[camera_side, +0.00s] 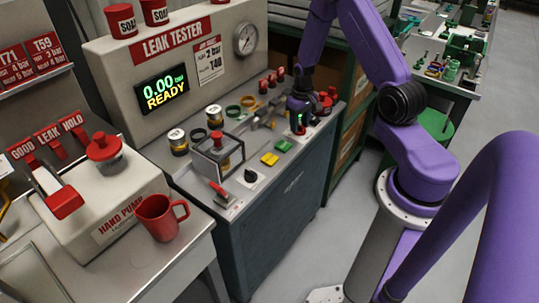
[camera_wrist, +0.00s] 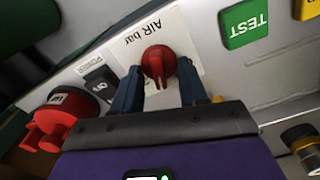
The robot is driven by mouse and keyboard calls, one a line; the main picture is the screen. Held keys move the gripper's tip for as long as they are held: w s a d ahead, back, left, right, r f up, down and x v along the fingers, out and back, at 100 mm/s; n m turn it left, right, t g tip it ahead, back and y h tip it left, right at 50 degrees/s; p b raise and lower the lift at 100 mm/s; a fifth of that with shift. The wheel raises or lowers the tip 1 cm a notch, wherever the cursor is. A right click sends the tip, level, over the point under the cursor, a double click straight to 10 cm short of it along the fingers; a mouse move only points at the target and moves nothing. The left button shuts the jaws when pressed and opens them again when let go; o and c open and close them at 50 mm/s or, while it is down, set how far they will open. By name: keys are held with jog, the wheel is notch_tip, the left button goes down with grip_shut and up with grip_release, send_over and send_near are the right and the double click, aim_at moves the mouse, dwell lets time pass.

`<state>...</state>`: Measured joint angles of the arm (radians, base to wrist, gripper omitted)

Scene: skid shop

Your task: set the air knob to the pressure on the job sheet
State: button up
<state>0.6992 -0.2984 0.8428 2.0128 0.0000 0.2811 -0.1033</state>
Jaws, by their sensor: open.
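The red air knob (camera_wrist: 158,62) shows in the wrist view on a white plate marked "AIR bar", which appears upside down. My gripper (camera_wrist: 158,70) is open, with one dark finger on each side of the knob. I cannot tell whether either finger touches it. In the side view my gripper (camera_side: 299,125) is low over the far right of the bench top and hides the knob. The white job sheet (camera_side: 208,60) on the leak tester seems to read 2 bar and T40. The knob's scale marks are not readable.
The tester display (camera_side: 162,90) reads 0.00 bar, READY. A round gauge (camera_side: 245,39) is beside the sheet. A green TEST button (camera_wrist: 245,23), a black power switch (camera_wrist: 101,84) and a red valve-like part (camera_wrist: 52,122) are close to the knob. A red mug (camera_side: 158,217) stands front left.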

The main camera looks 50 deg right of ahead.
aim_at(300, 125)
jog(key=shift+s+r, duration=0.1)
jog(key=shift+r, duration=3.1)
jog(key=shift+a+r, duration=0.15)
jog(key=shift+a, duration=0.1)
jog(key=s+a+r+n, duration=0.2)
jog(key=a+r+n, duration=0.25)
jog(key=a, duration=0.55)
jog(key=s+a+r+n, duration=0.3)
jog(key=a+r, duration=0.2)
jog(key=a, duration=0.5)
jog(key=s+a+r+n, duration=0.2)
jog(key=s, duration=0.4)
jog(key=s+a+r+n, duration=0.2)
jog(key=s+n, duration=0.1)
jog(key=s, duration=0.4)
jog(key=s+a+r+n, duration=0.2)
jog(key=s+n, duration=0.1)
jog(key=s, duration=0.3)
jog(key=shift+s+a+r, duration=0.25)
jog(key=shift+s+a, duration=0.05)
jog(key=shift+s, duration=0.1)
